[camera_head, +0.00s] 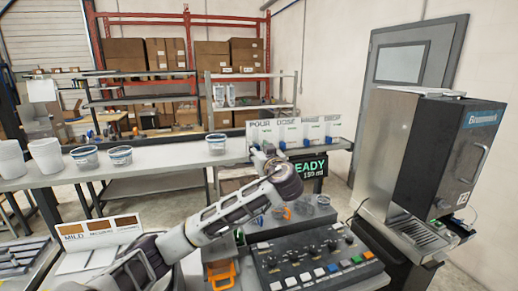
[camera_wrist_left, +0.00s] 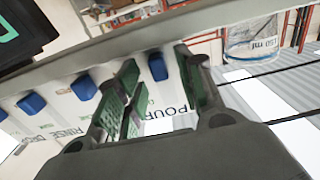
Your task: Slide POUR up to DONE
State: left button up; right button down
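The POUR panel (camera_head: 260,132) is the leftmost of a row of white labelled panels on the back shelf, with blue sliders. In the left wrist view its white face (camera_wrist_left: 168,116) shows upside down, and the POUR slider, a blue knob (camera_wrist_left: 158,68), sits at the rail. My left gripper (camera_wrist_left: 157,58) is open, with green-padded fingers on either side of this knob; I see no clear contact. In the head view the left gripper (camera_head: 264,160) is in front of the POUR panel and hides its lower part. I cannot read a DONE mark. My right gripper is not in view.
The DOSE panel (camera_head: 288,131) and others stand to the right, with a READY display (camera_head: 309,167) below. A button console (camera_head: 313,257) is in front, a coffee machine (camera_head: 440,150) at right. Tubs (camera_head: 84,157) stand on the left bench. Another blue knob (camera_wrist_left: 84,88) is near the fingers.

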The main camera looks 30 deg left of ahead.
pick_arm(q)
jog(key=shift+w, duration=0.1)
grip_shut()
dwell(0.3)
